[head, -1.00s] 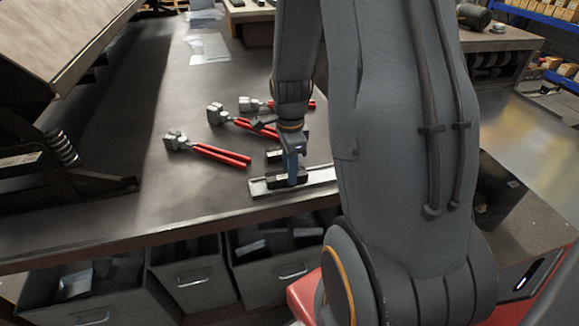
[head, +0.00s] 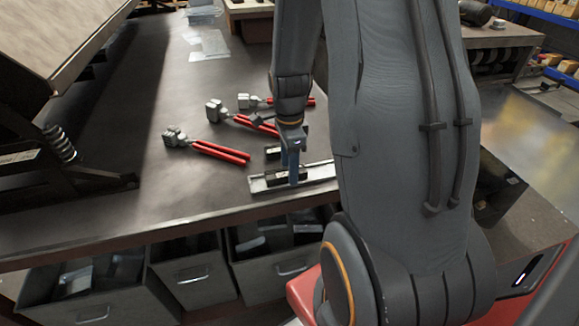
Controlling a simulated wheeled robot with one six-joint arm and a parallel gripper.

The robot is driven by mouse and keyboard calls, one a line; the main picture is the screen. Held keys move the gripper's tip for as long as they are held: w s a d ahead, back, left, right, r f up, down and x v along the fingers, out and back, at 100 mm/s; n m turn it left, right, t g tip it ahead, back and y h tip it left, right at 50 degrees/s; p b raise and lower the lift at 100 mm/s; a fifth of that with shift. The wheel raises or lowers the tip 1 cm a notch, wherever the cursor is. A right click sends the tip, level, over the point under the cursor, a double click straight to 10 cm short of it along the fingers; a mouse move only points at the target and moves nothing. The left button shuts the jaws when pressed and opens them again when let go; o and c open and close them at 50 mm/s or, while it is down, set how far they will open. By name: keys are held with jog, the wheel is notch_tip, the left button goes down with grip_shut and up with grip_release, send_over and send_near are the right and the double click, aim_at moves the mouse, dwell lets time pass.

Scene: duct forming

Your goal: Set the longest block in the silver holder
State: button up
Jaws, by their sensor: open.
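The silver holder (head: 325,174) is a long shallow tray near the front edge of the workbench. A black block (head: 275,176) sits at its left part, lying along it. My gripper (head: 293,178) points down over this block, with its blue fingers at the block. The jaws are open, though the gap between them is hard to see from here. A second dark block (head: 272,153) lies on the bench just behind the holder, partly hidden by my gripper. My arm hides the holder's right end, so I cannot compare all block lengths.
Several red-handled pliers-like tools (head: 217,152) lie on the bench behind and left of the holder. A dark machine with a spring (head: 62,148) stands at the left. Grey bins (head: 193,280) sit below the bench edge. The bench (head: 150,205) is clear at front left.

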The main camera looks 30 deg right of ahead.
notch_tip(320, 180, up, 7)
jog(key=shift+r+b, duration=0.2)
jog(key=shift+b, duration=0.5)
jog(key=s+a+n, duration=0.3)
jog(key=a+n, duration=0.4)
jog(key=n, duration=0.3)
jog(key=s+a+n+t, duration=0.1)
jog(key=s+a+n, duration=0.3)
jog(key=a+n, duration=0.3)
jog(key=n, duration=0.4)
jog(key=shift+s+r, duration=0.2)
jog(key=shift+r, duration=0.1)
